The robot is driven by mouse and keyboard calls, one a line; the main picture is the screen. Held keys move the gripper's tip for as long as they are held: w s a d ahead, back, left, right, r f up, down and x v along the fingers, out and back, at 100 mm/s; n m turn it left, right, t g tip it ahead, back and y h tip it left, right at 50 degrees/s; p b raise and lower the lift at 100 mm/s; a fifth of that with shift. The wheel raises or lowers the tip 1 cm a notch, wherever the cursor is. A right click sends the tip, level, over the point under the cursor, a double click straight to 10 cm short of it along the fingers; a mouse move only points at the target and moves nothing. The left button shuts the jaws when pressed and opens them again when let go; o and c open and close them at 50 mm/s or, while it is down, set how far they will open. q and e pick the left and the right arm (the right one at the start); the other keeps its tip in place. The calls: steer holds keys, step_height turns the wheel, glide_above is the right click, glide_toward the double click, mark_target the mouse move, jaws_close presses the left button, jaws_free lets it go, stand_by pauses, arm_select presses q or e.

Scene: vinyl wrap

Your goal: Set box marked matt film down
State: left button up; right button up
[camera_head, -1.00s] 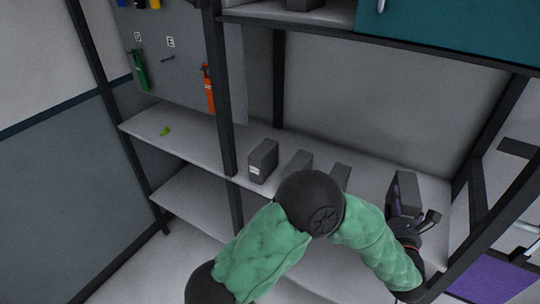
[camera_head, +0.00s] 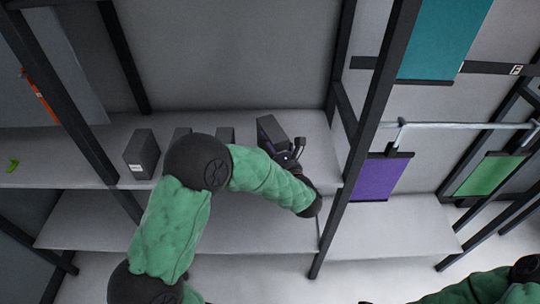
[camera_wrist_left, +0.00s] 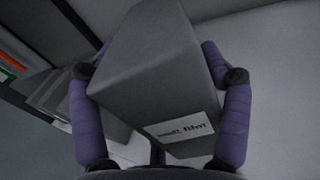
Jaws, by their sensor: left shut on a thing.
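The dark grey box marked matt film (camera_head: 270,130) is at the right end of the long grey shelf (camera_head: 90,172). My left gripper (camera_head: 290,152) is shut on it from the front. In the left wrist view the box (camera_wrist_left: 155,70) fills the space between the purple fingers (camera_wrist_left: 160,105), its white label facing me. The box looks upright and at shelf level; I cannot tell whether its base touches the shelf. My right arm shows only in the lower right corner; its gripper is out of view.
A dark upright post (camera_head: 372,120) stands just right of the shelf. Purple (camera_head: 381,177) and green (camera_head: 489,175) sheets hang further right.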

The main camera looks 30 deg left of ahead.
arm_select(q)
steer(key=shift+f+b, duration=0.5)
steer(key=shift+f, duration=1.65)
steer(key=shift+f, duration=0.15)
steer(key=o, duration=1.3)
